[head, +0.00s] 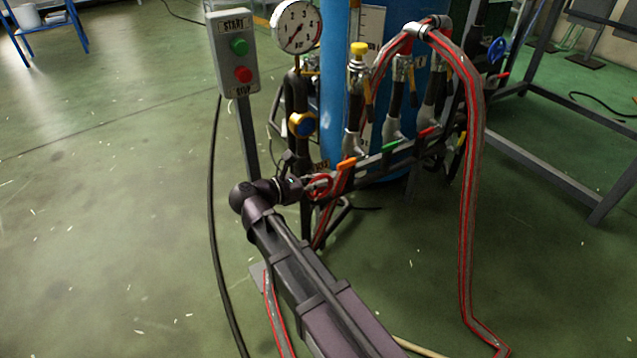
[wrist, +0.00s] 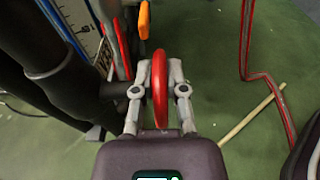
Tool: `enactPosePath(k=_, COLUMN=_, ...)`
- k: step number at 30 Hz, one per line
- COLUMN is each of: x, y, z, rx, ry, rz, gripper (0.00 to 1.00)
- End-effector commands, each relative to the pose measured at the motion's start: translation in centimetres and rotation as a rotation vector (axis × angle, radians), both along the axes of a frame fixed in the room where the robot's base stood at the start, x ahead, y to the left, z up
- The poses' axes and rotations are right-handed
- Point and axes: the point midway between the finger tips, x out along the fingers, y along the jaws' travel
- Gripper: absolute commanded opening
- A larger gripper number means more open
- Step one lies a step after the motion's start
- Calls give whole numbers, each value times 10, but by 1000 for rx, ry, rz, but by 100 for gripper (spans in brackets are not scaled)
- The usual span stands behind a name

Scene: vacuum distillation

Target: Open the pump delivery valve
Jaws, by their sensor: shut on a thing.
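A red handwheel (wrist: 160,88) stands edge-on between the two fingers of my gripper (wrist: 156,75) in the wrist view. The fingers are shut on its rim, one on each side. The wheel sits beside a thick dark pipe (wrist: 65,85). In the head view my gripper (head: 308,184) reaches the red handwheel (head: 321,185) low at the left end of the pipework. Arm and gripper hide part of the wheel there. I cannot read a label that names this valve.
A START/STOP box (head: 236,55) stands on a post to the left. A pressure gauge (head: 298,26) and blue column (head: 338,90) rise behind. Orange (head: 347,163), green (head: 390,146) and red (head: 428,132) handles line the rail. A red-striped hose (head: 470,200) hangs at right.

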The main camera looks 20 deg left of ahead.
Motion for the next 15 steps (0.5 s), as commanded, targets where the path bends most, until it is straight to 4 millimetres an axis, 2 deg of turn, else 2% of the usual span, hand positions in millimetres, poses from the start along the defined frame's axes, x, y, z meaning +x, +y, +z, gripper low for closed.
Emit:
enactPosePath(k=6, x=-2, y=-3, z=0, rx=0, ry=2, rz=-7, gripper=0)
enactPosePath(k=7, x=-2, y=-3, z=0, rx=0, ry=2, rz=-7, gripper=20)
enactPosePath(k=10, x=-2, y=-2, z=0, rx=0, ry=1, rz=-6, gripper=50)
enactPosePath(k=15, x=-1, y=-1, z=0, rx=0, ry=1, rz=-3, gripper=51)
